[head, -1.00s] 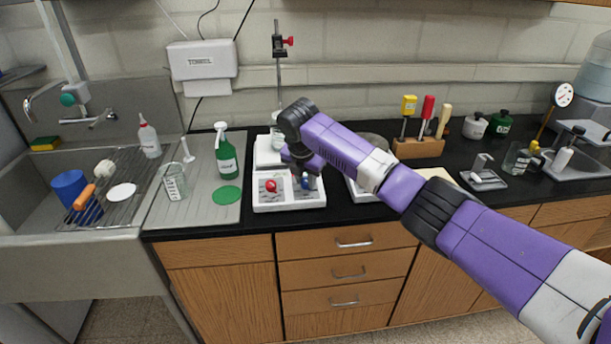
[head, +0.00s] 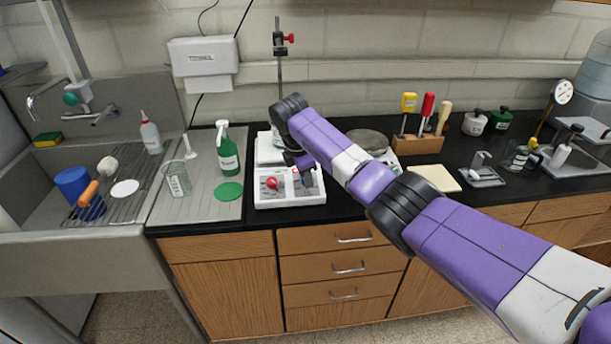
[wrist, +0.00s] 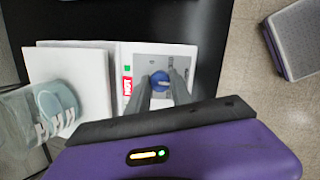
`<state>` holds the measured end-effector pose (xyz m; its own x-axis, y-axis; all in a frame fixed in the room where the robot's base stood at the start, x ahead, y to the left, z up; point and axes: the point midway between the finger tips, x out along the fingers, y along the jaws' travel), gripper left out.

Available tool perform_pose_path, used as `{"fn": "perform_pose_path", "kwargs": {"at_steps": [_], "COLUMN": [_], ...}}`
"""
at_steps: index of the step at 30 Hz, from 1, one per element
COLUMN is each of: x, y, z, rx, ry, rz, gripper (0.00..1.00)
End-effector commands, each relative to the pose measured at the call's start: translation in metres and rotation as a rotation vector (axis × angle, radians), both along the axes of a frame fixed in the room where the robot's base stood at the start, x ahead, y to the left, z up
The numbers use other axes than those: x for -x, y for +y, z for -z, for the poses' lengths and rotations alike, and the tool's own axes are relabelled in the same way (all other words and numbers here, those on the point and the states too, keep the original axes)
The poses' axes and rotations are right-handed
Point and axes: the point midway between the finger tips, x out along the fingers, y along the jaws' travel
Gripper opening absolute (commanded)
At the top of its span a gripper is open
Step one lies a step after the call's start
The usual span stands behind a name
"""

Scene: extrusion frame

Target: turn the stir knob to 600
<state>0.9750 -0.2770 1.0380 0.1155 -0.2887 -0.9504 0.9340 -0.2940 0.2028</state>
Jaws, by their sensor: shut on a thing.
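The white hotplate stirrer (head: 290,200) stands on the black counter, with a red knob (head: 272,183) on the left of its front panel. In the wrist view a round blue knob (wrist: 160,80) sits on a grey panel face. My gripper (wrist: 161,88) has one finger on each side of the blue knob and is shut on it. In the head view my gripper (head: 305,172) is at the right side of the panel, and my arm covers the blue knob there. The scale marks and the knob's pointer are too small to read.
A glass vessel (wrist: 45,108) is beside the white top plate (wrist: 75,80) in the wrist view. A green spray bottle (head: 227,150) and green disc (head: 229,191) are left of the stirrer. A balance (head: 368,140) is to the right, behind my arm.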

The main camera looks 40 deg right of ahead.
Motion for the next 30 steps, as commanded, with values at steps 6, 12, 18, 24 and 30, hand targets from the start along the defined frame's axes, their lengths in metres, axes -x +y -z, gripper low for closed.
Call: {"fn": "perform_pose_path", "kwargs": {"at_steps": [6,12,18,24,30], "x": [0.0002,0.0003,0.0002,0.0001,-0.0001], "y": [-0.0018,-0.0021,-0.0020,-0.0010,0.0001], "z": [-0.0016,-0.0017,-0.0016,-0.0009,-0.0031], "rx": [-0.001,-0.001,-0.001,-0.002,-0.002], "ry": [-0.003,-0.003,-0.003,-0.003,-0.004], "rz": [0.023,0.024,0.023,0.022,0.021], "gripper": [0.00,0.00,0.42,0.48,0.48]}}
